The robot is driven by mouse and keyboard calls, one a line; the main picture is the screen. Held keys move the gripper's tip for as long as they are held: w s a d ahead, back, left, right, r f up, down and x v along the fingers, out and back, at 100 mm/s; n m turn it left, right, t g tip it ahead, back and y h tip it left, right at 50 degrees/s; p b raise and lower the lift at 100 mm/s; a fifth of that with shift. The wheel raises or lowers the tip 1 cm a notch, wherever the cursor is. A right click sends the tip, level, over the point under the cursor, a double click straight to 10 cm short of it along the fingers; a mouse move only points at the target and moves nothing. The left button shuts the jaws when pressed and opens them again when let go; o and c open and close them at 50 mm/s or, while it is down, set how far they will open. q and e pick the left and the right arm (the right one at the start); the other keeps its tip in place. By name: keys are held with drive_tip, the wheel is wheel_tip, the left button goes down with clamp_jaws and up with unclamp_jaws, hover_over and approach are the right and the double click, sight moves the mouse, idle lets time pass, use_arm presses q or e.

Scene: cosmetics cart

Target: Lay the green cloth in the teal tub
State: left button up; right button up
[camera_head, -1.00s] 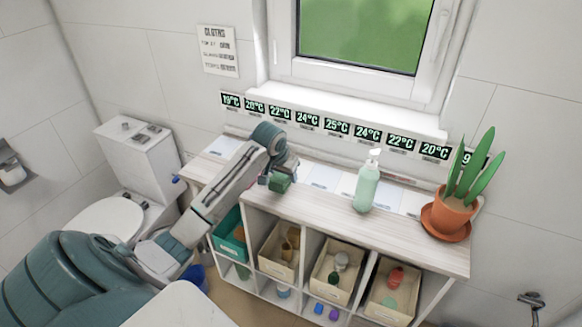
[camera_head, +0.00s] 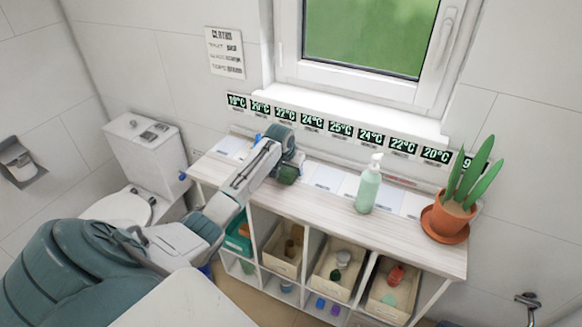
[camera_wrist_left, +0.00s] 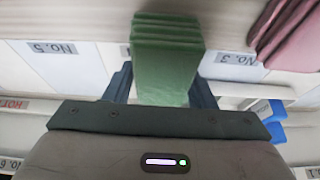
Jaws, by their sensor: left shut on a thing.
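My left gripper (camera_head: 291,161) is above the left part of the cart top, shut on the green cloth (camera_head: 289,175). In the left wrist view the cloth (camera_wrist_left: 166,68) is a thick folded stack between the two fingers. The teal tub (camera_head: 238,243) sits in the leftmost upper compartment of the cart, below and left of the gripper. My left forearm hides part of the tub, and something orange shows inside it. My right gripper is not in view.
A pump bottle (camera_head: 368,187) and a potted plant (camera_head: 450,215) stand on the cart top (camera_head: 330,213). Beige bins (camera_head: 282,266) with small items fill the other upper compartments. A folded pink cloth (camera_wrist_left: 292,35) lies near the gripper in the left wrist view.

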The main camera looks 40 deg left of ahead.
use_arm(q)
drive_tip(key=shift+f, duration=0.1)
drive_tip(key=o, duration=1)
